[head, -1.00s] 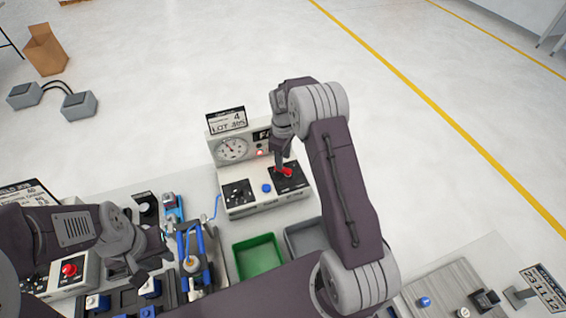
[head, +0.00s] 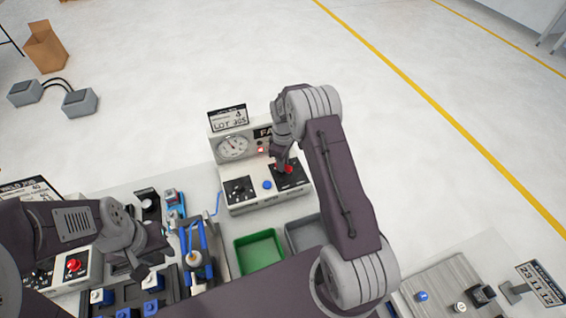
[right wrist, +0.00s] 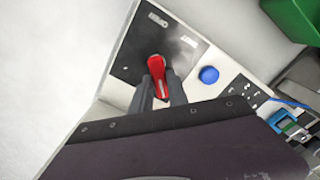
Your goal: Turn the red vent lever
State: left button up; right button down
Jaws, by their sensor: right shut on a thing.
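The red vent lever (right wrist: 157,72) sits on a black plate (right wrist: 165,42) of the white test panel (right wrist: 230,68). In the head view the lever (head: 288,169) shows at the right of the panel, partly hidden by the gripper. My right gripper (head: 284,168) reaches down onto it. In the right wrist view its two fingers (right wrist: 163,92) are shut on the lever, one on each side. My left gripper (head: 146,266) hangs over the lower left of the table, above a dark tray, away from the panel. Whether its fingers are open is unclear.
The panel carries a round gauge (head: 233,147), a blue button (head: 267,185) and a black knob plate (head: 239,190). A green bin (head: 259,251) and a grey bin (head: 305,233) stand in front of it. A blue clamp fixture (head: 197,255) stands to the left.

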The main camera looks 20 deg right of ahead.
aim_at(291, 160)
jog(key=m, duration=0.2)
jog(key=m+b, duration=0.1)
jog(key=m, duration=0.1)
jog(key=shift+w+d, duration=0.25)
jog(key=shift+d, duration=0.1)
jog(key=m, duration=0.2)
jog(key=d+m, duration=0.1)
jog(key=m, duration=0.1)
jog(key=shift+w+r+m, duration=0.1)
jog(key=shift+w+m, duration=0.05)
jog(key=shift+m, duration=0.15)
jog(key=m, duration=0.4)
jog(key=shift+d+m+b, duration=0.3)
jog(key=shift+d+b, duration=0.05)
jog(key=shift+d, duration=0.05)
jog(key=shift+s+d+r+m, duration=0.1)
jog(key=shift+s+d+m, duration=0.1)
jog(key=shift+m, duration=0.9)
jog(key=shift+s+d+m, duration=0.1)
jog(key=shift+d+m, duration=0.05)
jog(key=shift+m, duration=0.95)
jog(key=c, duration=1.5)
grip_release()
jog(key=shift+o, duration=1.1)
jog(key=shift+s, duration=0.2)
